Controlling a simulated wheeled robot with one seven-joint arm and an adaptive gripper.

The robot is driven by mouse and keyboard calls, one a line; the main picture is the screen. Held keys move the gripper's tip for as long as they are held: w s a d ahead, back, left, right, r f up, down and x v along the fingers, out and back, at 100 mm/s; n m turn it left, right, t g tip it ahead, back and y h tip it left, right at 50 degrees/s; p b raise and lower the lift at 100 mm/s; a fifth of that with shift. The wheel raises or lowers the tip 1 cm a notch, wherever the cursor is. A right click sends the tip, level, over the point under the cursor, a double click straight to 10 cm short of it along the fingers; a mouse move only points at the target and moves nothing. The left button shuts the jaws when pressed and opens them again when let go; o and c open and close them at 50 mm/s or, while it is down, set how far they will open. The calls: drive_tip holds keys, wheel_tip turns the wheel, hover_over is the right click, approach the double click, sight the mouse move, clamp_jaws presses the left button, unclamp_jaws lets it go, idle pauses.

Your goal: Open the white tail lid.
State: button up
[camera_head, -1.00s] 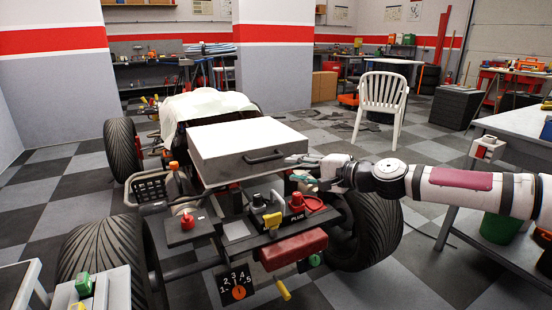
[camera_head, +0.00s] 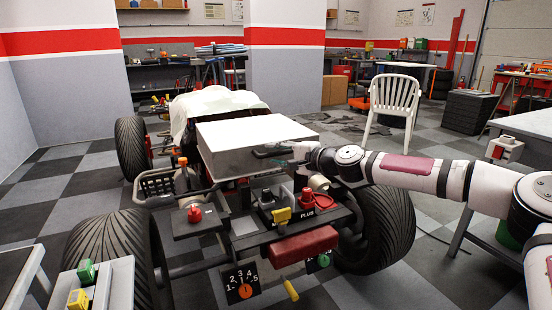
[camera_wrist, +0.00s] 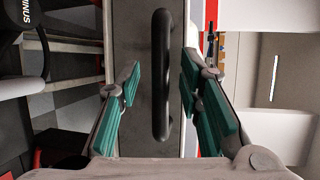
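The white tail lid (camera_head: 250,128) is a box-shaped cover with a pale top and grey sides at the rear of the stripped quad. It looks shut. A black bar handle (camera_wrist: 162,75) is on its near face, upright in the wrist view; in the head view it is partly hidden behind my gripper (camera_head: 284,153). In the wrist view my gripper (camera_wrist: 160,92) is open, with one teal-padded finger on each side of the handle. Gaps show between the pads and the bar, so it is not gripped.
Below the lid are a red-capped post (camera_head: 306,196), a yellow knob (camera_head: 282,216), a red box (camera_head: 303,243) and a numbered panel (camera_head: 241,282). Large tyres (camera_head: 382,228) flank the quad. A white chair (camera_head: 392,108) stands behind on open floor.

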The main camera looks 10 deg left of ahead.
drive_tip(key=shift+w+a, duration=0.15)
drive_tip(key=shift+a, duration=0.15)
clamp_jaws()
drive_tip(key=shift+r, duration=0.1)
